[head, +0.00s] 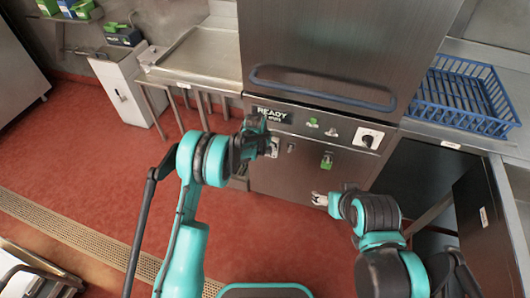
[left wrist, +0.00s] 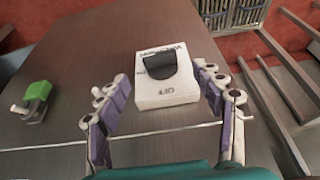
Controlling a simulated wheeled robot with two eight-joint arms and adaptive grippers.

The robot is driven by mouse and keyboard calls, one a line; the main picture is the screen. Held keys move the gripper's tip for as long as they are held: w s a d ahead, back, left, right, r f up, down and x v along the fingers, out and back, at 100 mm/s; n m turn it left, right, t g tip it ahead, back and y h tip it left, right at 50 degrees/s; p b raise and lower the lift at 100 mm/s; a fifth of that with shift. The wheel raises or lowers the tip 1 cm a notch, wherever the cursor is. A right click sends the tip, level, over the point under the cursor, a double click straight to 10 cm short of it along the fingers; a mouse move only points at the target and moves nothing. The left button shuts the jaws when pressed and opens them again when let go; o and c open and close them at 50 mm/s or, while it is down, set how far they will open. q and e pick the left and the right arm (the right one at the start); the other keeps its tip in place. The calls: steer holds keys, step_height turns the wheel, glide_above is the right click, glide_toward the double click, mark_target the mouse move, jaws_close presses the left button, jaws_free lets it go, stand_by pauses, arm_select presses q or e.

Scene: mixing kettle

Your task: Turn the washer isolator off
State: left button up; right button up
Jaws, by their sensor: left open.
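A white switch box (left wrist: 165,78) with a dark rotary knob (left wrist: 168,72) sits on the steel washer front, with small lettering I cannot read with certainty. The left wrist view shows it between the spread purple-padded fingers of my open left gripper (left wrist: 165,105), with room on both sides. In the head view the box (head: 273,149) is partly hidden beside my left gripper (head: 264,140). My right gripper (head: 320,199) hangs low in front of the washer, away from the box; its finger opening is too small to judge.
A blue handle bar (head: 322,90) crosses above. A blue rack (head: 463,95) stands on the right counter. Red floor (head: 100,165) is open at left.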

mark_target(266, 151)
arm_select(q)
steer(key=b+x, duration=0.1)
steer(key=x, duration=0.4)
steer(key=shift+w+f+b, duration=0.1)
steer(key=shift+f+b, duration=0.1)
steer(key=shift+b, duration=0.2)
steer(key=c, duration=1.2)
